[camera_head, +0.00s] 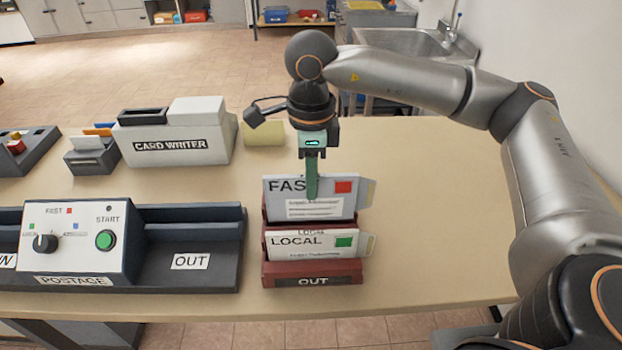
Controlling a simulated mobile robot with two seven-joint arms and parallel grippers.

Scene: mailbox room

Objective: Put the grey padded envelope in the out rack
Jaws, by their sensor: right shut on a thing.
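The out rack (313,281) is dark red with an "OUT" label on its front, and stands right of the middle of the table. A grey envelope (340,208) marked "FAS…" with a red square stands upright at the rack's rear slot; a finger hides part of its print. My right gripper (312,188) points down from above and is shut on this envelope's upper edge. The envelope's lower edge is hidden behind the front items, so I cannot tell how deep it sits. A white "LOCAL" envelope (290,248) with a green square stands in the front slot. My left gripper is not in view.
Left of the rack is the postage machine (80,235) with its dark "OUT" tray (205,277). Behind are a card writer (175,140), a small card holder (92,160) and a yellow pad (263,134). The table right of the rack is clear (430,220).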

